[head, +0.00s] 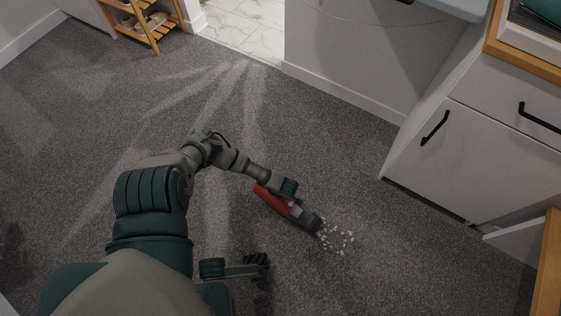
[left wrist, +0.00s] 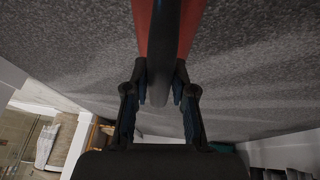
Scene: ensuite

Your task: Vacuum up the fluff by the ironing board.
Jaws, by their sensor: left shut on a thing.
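A red and dark handheld vacuum (head: 268,197) is held low over the grey carpet in the head view. My left gripper (head: 287,197) is shut on its handle. In the left wrist view, the fingers of my left gripper (left wrist: 158,92) close on both sides of the dark handle, with the red body of the vacuum (left wrist: 143,25) beyond. White fluff (head: 337,238) lies scattered on the carpet right at the vacuum's dark nozzle, mostly to its right. I cannot clearly identify the ironing board.
A white cabinet (head: 440,150) with black handles stands on the right. A pale edge (head: 455,7) juts in at the top right; I cannot tell what it belongs to. A wooden rack (head: 150,30) stands at the back left. The carpet (head: 110,100) between is clear.

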